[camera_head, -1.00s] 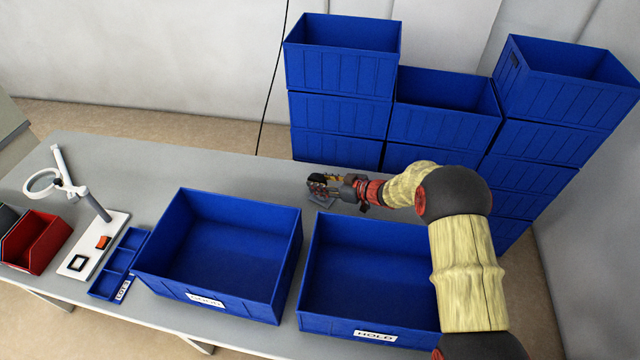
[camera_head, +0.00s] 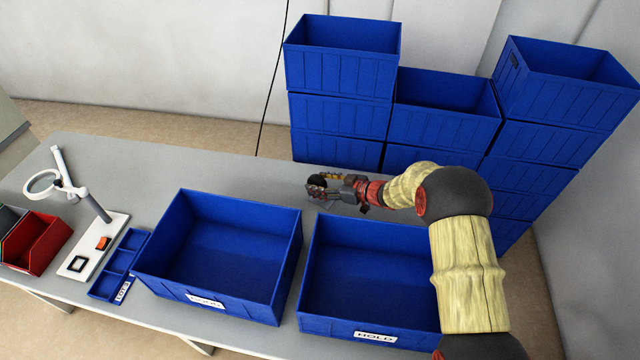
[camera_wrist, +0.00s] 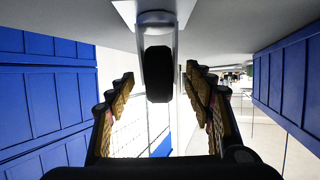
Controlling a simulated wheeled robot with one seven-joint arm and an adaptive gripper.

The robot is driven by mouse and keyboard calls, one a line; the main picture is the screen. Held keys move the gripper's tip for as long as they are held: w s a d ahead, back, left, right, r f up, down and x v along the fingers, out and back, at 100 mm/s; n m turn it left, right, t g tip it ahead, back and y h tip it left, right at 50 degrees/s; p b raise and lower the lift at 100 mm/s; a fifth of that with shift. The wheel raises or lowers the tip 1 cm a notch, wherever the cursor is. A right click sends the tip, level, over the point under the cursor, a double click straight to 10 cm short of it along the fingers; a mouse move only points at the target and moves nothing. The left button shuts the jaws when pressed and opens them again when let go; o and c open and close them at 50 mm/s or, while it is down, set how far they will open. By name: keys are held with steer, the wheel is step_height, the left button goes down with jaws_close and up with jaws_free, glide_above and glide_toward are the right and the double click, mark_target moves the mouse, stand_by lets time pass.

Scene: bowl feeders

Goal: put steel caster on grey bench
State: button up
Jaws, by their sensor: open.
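The steel caster has a black wheel (camera_wrist: 158,75) in a shiny fork, with a pale flat plate (camera_wrist: 180,12). In the wrist view its plate end is against the grey bench (camera_wrist: 80,10) and its wheel points away from it, so it appears to stand wheel up. My gripper (camera_wrist: 158,90) is open, with one finger on each side of the wheel and a gap at both sides. In the head view my gripper (camera_head: 320,185) is low over the back of the grey bench (camera_head: 250,175), and it largely hides the caster.
Two blue bins, the left one (camera_head: 170,240) and the HOLD bin (camera_head: 330,325), stand at the bench front. Stacked blue crates (camera_head: 340,115) rise behind. A magnifier stand (camera_head: 90,240), small tray (camera_head: 110,285) and red bin (camera_head: 38,240) are left. The bench left of my gripper is clear.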

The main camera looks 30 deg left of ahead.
steer(key=p+v, duration=0.2)
steer(key=v, duration=0.8)
steer(key=shift+d+r+p, duration=0.15)
steer(key=shift+d+p, duration=0.1)
steer(key=shift+p, duration=0.1)
steer(key=shift+s+d+r, duration=0.1)
steer(key=shift+d+r, duration=0.1)
steer(key=shift+d, duration=0.4)
